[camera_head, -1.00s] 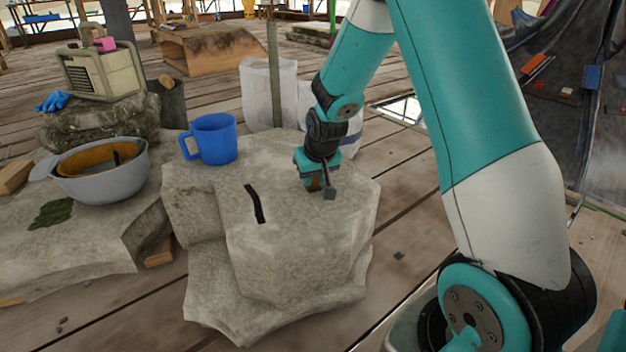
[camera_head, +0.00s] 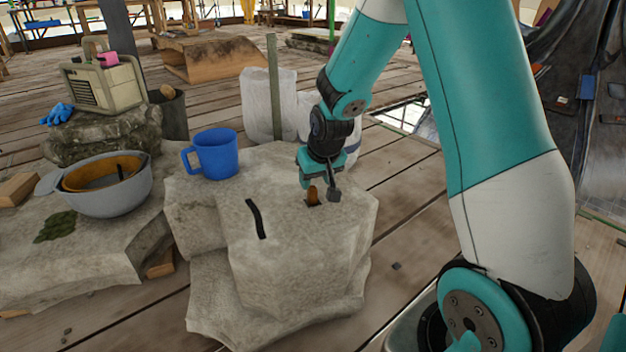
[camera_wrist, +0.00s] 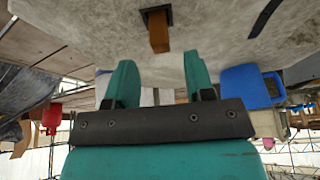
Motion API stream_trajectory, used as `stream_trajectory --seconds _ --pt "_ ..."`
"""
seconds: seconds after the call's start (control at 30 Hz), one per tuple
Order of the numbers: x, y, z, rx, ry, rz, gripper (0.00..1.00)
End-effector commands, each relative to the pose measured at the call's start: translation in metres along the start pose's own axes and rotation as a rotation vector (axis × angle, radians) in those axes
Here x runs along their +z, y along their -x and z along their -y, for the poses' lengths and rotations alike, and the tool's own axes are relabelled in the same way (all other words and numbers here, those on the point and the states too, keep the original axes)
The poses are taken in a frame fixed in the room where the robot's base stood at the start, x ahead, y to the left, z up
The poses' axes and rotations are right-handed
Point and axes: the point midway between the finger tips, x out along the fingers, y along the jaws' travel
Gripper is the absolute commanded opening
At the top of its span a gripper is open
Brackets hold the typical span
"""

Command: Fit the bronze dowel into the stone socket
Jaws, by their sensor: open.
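The bronze dowel (camera_head: 313,193) stands on the top of the pale stone block, its lower end at the dark square socket (camera_head: 313,204). In the wrist view the dowel (camera_wrist: 159,33) sticks out of the dark-edged socket (camera_wrist: 156,13) and looks roughly straight. How deep it sits is hidden. My gripper (camera_head: 316,179) is just above the dowel. In the wrist view my gripper (camera_wrist: 160,72) has its two teal fingers apart, with nothing between them. The dowel lines up with the gap, beyond the fingertips.
A blue mug (camera_head: 214,154) stands on the block's back left. A black strip (camera_head: 256,218) lies on the block's top. A grey bowl (camera_head: 104,188) rests on the stone to the left. White sacks (camera_head: 268,104) stand behind the block.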

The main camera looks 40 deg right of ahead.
Motion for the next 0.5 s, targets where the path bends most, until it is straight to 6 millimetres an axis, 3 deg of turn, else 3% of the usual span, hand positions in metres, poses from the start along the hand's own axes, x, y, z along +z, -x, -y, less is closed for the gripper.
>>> stream_trajectory --seconds 0.03,0.1,0.37,0.43,0.5 --pt "-0.003 0.019 0.0 0.0 0.0 -0.001 0.49" --pt "-0.003 0.033 0.0 0.0 0.0 -0.001 0.49" --pt "0.0 0.063 0.002 -0.003 0.003 0.001 0.49" --pt "0.003 0.074 0.014 -0.028 0.023 0.008 0.49" --pt "0.013 0.094 0.04 -0.084 0.074 0.025 0.49"
